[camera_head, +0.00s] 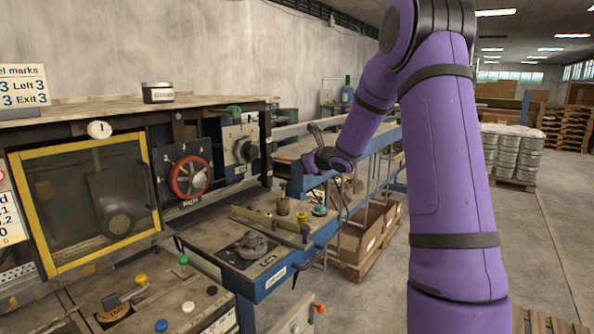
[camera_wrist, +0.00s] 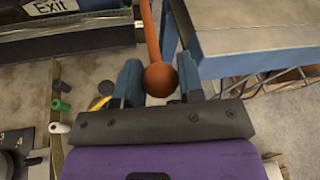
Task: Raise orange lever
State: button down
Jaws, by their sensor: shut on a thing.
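The orange lever (camera_wrist: 151,35) has a round ball knob (camera_wrist: 160,79) at its near end. In the wrist view its rod runs up from the knob toward the top edge. My gripper (camera_wrist: 160,74) has a blue-grey finger on each side of the knob and is shut on it. In the head view my gripper (camera_head: 318,155) is beyond the machine's blue-edged table, by the far end. I cannot make out the orange lever there.
A blue-framed table (camera_wrist: 255,38) lies close to the right of the lever in the wrist view. An "Exit" label (camera_wrist: 50,6) is on the dark machine part at left. In the head view, a red handwheel (camera_head: 189,177) and a yellow-framed window (camera_head: 90,205) face the table.

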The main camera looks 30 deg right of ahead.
jog(key=shift+w+a+r+g+h, duration=0.1)
jog(key=shift+w+r+g+h, duration=0.1)
jog(key=shift+r+g, duration=0.65)
jog(key=shift+w+r+g+h, duration=0.15)
jog(key=shift+r+g, duration=0.3)
jog(key=shift+r, duration=0.65)
jog(key=shift+w+a+r, duration=0.1)
jog(key=shift+w+r, duration=0.15)
jog(key=shift+r, duration=0.25)
jog(key=shift+w+a+r, duration=0.1)
jog(key=shift+w+r, duration=0.1)
jog(key=shift+r, duration=0.3)
jog(key=shift+w+a+r, duration=0.2)
jog(key=shift+w+r, duration=0.5)
jog(key=shift+r, duration=0.35)
jog(key=c, duration=0.8)
grip_release()
jog(key=shift+o, duration=0.2)
